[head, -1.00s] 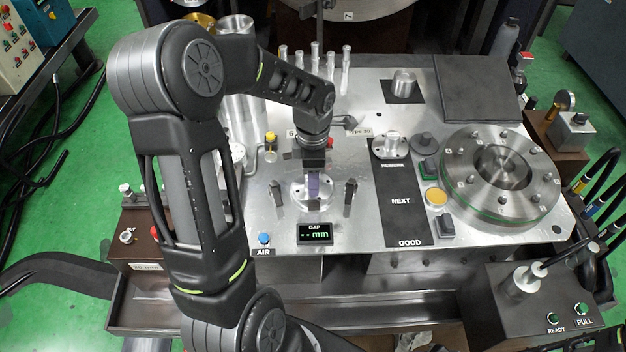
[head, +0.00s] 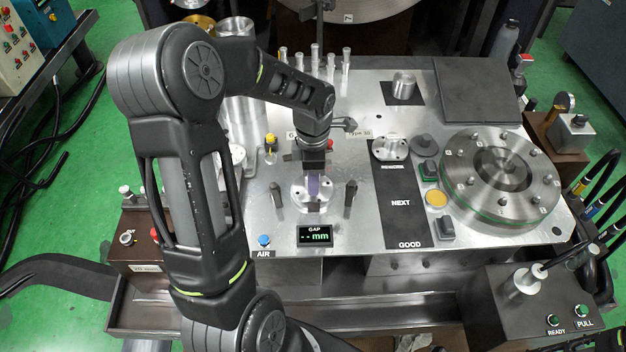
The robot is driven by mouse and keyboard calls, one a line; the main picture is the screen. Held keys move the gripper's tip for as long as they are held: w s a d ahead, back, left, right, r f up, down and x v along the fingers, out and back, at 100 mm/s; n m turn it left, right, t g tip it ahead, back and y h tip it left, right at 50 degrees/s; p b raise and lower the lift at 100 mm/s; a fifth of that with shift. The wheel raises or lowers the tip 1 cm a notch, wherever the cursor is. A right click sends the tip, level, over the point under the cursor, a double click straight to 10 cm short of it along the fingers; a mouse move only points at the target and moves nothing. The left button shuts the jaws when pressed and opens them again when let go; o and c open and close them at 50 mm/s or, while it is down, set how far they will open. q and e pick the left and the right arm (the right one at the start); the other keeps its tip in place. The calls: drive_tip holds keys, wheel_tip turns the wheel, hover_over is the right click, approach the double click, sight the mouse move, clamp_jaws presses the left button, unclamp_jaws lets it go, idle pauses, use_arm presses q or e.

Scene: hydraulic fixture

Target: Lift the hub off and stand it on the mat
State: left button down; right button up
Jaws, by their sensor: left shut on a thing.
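My left gripper (head: 313,187) points down at the small fixture in the middle of the plate and is shut on the hub (head: 299,196), a silver flanged metal part. The gripper covers the hub's upper middle; its round flange shows around the fingertips. The hub appears to sit in the fixture between two dark upright posts; I cannot tell whether it touches the seat below. The black mat (head: 402,212) lies to the right, marked REWORK, NEXT and GOOD. Another silver flanged hub (head: 390,149) stands at its REWORK end. The NEXT and GOOD areas are bare. My right gripper is not in view.
A GAP display (head: 318,236) showing dashes and a blue AIR button (head: 264,239) are in front of the fixture. A large round bolted flange (head: 500,178) stands right of the mat. Several slim pins (head: 315,58) stand behind. A silver cylinder (head: 404,84) stands on a dark pad.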

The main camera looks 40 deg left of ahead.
use_arm(q)
drive_tip(key=shift+r, duration=0.15)
drive_tip(key=shift+r+p, duration=1.35)
drive_tip(key=shift+r, duration=0.75)
drive_tip(key=shift+w+d, duration=0.1)
